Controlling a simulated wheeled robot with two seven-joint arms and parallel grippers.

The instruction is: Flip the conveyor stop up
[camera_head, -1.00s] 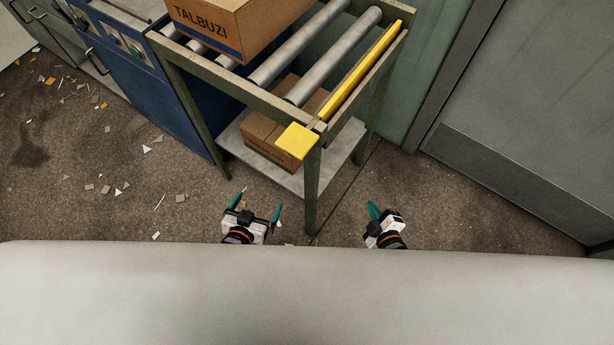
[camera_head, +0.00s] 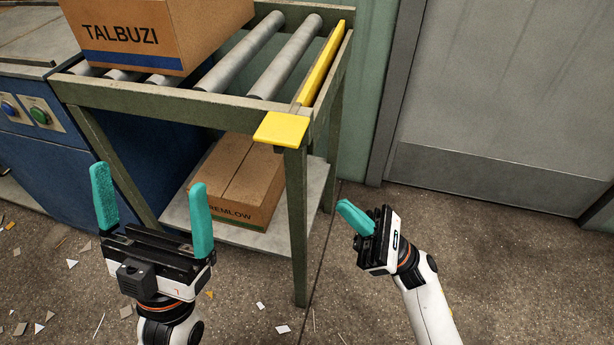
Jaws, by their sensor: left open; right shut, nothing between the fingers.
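The conveyor stop is a yellow bar (camera_head: 325,62) lying along the right end of the roller conveyor (camera_head: 160,97), low beside the last roller. A flat yellow plate (camera_head: 281,128) sits at its near end, at the conveyor's front right corner. My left gripper (camera_head: 151,212) is open and empty, its teal fingers pointing up, in front of the conveyor and left of the plate. My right gripper (camera_head: 352,215) is shut and empty, right of the conveyor's front leg and lower than the plate. Neither gripper touches the stop.
A cardboard box marked TALBUZI (camera_head: 160,35) stands on the rollers at left. Another box (camera_head: 238,182) sits on the lower shelf (camera_head: 255,238). A blue cabinet with buttons (camera_head: 50,150) is at left. The floor at right is clear up to a grey door (camera_head: 500,90).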

